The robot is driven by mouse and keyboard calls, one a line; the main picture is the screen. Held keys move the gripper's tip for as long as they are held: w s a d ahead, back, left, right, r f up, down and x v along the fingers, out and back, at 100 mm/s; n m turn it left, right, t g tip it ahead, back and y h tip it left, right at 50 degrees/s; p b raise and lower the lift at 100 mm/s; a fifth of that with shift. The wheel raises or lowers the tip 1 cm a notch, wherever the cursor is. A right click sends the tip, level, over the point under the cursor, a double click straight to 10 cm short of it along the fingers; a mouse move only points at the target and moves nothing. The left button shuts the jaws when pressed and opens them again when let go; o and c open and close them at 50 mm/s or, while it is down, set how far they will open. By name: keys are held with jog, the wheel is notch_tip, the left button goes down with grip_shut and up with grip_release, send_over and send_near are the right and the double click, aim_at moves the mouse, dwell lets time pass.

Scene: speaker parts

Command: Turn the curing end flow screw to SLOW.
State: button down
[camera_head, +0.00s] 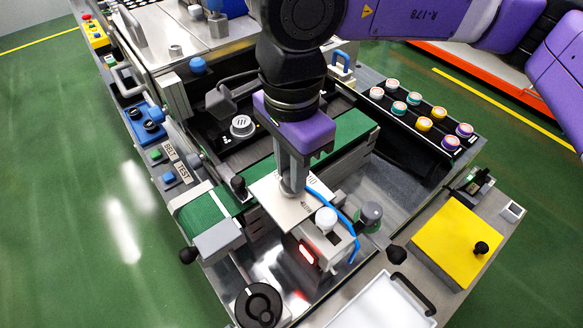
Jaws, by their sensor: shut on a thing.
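My gripper (292,188) reaches straight down from the purple wrist to a pale marked plate (283,214) at the end of the green conveyor. Its fingers are shut on a small part at the plate, which I take to be the flow screw. The fingers hide the screw, so I cannot tell which way it points. Dark lettering shows on the plate right of and below the fingertips, too small and partly covered to read surely. Right beside the plate are a blue hose (336,212), a white knob (326,219) and a grey block with a red-lit window (307,254).
The green conveyor belt (352,128) runs behind the gripper. A grey knob (370,214) stands right of the hose. A black handwheel (259,304) is at the front. A yellow plate (457,246) lies at right, and a rack of coloured speaker parts (424,124) is behind it.

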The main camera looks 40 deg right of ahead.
jog(key=shift+f+m+b, duration=0.3)
jog(key=shift+m+b, duration=0.3)
jog(key=shift+b, duration=0.45)
jog(key=shift+r+m+b, duration=0.1)
jog(key=shift+m+b, duration=0.4)
jog(key=shift+b, duration=0.2)
jog(key=shift+r, duration=0.15)
jog(key=c, duration=1.2)
grip_release()
jog(key=shift+r+b, duration=0.4)
jog(key=shift+r, duration=3.55)
